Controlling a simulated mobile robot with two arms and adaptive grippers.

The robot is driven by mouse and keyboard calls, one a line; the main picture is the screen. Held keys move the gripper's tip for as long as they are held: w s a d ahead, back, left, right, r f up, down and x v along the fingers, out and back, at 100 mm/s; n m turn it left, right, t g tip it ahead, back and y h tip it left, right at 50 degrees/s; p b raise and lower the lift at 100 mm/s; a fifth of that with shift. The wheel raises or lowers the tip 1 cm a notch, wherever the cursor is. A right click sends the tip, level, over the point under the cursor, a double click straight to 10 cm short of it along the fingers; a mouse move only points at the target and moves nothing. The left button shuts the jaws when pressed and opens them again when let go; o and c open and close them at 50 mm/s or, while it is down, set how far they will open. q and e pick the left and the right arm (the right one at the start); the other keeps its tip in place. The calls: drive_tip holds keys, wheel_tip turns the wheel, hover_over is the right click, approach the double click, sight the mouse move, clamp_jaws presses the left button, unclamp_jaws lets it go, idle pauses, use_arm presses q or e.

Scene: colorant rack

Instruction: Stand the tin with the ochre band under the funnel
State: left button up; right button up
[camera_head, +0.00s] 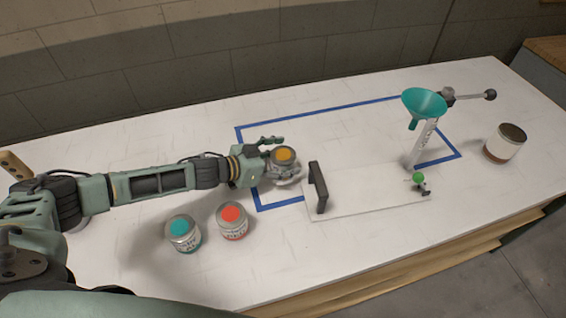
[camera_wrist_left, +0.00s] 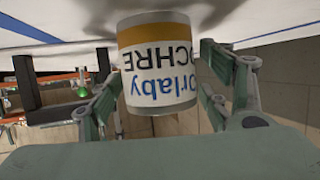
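The tin with the ochre band (camera_head: 284,154) stands left of the middle of the white table in the head view. In the left wrist view it shows upside down, with its ochre band and label (camera_wrist_left: 158,70). My left gripper (camera_head: 279,158) is around this tin, one finger on each side. Narrow gaps show between fingertips and tin in the left wrist view, so the gripper (camera_wrist_left: 155,60) looks open. The teal funnel (camera_head: 424,103) is held up on a pale post (camera_head: 421,145) at the right. My right gripper is not in view.
A teal-topped tin (camera_head: 183,234) and a red-topped tin (camera_head: 232,221) stand in front of my left arm. A brown-topped tin (camera_head: 504,143) stands far right. A white board (camera_head: 365,200) carries a black upright handle (camera_head: 318,187) and a green knob (camera_head: 418,178). Blue tape (camera_head: 330,108) outlines an area.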

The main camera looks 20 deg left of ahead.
use_arm(q)
drive_tip(key=c, duration=1.2)
